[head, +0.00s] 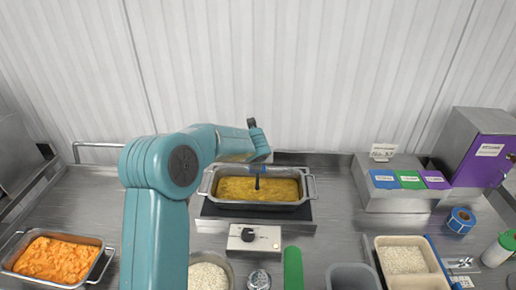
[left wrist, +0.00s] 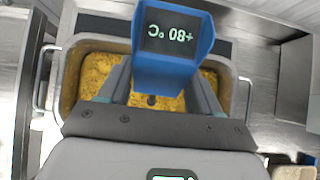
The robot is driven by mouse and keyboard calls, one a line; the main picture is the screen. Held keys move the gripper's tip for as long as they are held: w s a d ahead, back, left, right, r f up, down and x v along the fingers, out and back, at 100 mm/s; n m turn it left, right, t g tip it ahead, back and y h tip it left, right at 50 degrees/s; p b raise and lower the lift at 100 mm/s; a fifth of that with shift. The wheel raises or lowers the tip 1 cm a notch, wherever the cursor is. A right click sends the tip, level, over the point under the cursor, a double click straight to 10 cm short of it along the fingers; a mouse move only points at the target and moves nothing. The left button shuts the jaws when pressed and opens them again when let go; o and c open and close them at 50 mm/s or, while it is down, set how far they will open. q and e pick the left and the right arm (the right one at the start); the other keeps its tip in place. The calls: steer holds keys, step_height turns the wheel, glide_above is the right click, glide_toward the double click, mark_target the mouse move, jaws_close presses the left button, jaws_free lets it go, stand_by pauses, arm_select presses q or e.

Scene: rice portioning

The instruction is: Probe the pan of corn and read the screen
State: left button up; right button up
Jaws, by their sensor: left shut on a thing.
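The pan of corn (head: 234,189) is a metal pan with side handles, filled with yellow corn, at the middle back of the counter. My left gripper (left wrist: 162,82) is shut on a blue probe thermometer (left wrist: 172,72) and holds it above the pan. In the head view the probe (head: 257,170) points down, and its dark lower part meets the corn in the picture. Whether its tip is in the corn I cannot tell. In the left wrist view its dark screen (left wrist: 169,32) appears upside down and reads +80 °C. My right gripper is not in view.
The pan stands on a warmer with a knob box (head: 254,238) in front. An orange-filled pan (head: 101,262) is at front left. A wall closes the back.

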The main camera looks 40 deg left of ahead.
arm_select(q)
steer(key=shift+r, duration=3.95)
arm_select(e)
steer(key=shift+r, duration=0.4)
arm_select(q)
steer(key=shift+d, duration=0.1)
